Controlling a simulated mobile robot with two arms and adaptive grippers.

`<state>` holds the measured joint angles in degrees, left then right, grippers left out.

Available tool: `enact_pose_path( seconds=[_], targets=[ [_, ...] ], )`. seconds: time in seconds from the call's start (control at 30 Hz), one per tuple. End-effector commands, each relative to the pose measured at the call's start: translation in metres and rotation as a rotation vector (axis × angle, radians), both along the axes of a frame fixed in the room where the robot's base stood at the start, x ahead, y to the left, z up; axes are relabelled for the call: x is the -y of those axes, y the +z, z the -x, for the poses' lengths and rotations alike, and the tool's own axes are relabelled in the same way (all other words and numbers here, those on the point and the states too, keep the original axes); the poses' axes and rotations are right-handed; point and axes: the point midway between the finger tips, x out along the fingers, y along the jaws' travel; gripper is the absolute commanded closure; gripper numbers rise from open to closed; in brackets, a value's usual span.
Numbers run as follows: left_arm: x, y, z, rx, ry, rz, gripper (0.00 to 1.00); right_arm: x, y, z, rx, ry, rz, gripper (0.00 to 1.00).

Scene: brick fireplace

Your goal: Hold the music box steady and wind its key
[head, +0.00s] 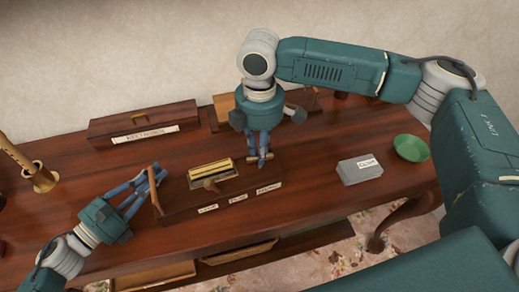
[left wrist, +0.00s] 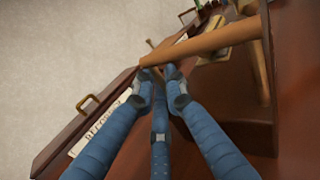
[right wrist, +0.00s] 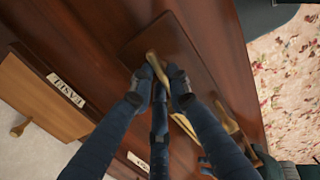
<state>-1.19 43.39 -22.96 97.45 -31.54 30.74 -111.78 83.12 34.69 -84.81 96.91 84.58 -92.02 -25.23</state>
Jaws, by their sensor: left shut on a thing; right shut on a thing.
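The music box (head: 225,201) is a dark wooden tray-like box on the desk, with a brass cylinder (head: 209,169) on it and small labels along its front. My left gripper (head: 155,173) is shut on the wooden bar handle (left wrist: 205,43) at the box's left end. My right gripper (head: 263,158) reaches down from above and is shut on the brass key (right wrist: 152,60) at the box's right end. The fingers cover part of the key. The handle also shows in the head view (head: 154,192).
A long dark case (head: 143,124) with a label stands at the back left. A brass holder (head: 42,180) is at the far left. Open drawers show below the desk's front edge.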

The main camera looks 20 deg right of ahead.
Motion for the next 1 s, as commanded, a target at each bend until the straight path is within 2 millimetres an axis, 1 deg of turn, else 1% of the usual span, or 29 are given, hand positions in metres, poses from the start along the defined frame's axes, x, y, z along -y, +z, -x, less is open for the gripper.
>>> enact_pose_path(
  seconds=[1.0],
  targets=[
    [0.0016,0.0003,0.0012,0.000,-0.004,0.001,1.00,0.0010,0.0007,0.0018,0.000,-0.943,-0.006,1.00]
  ],
)
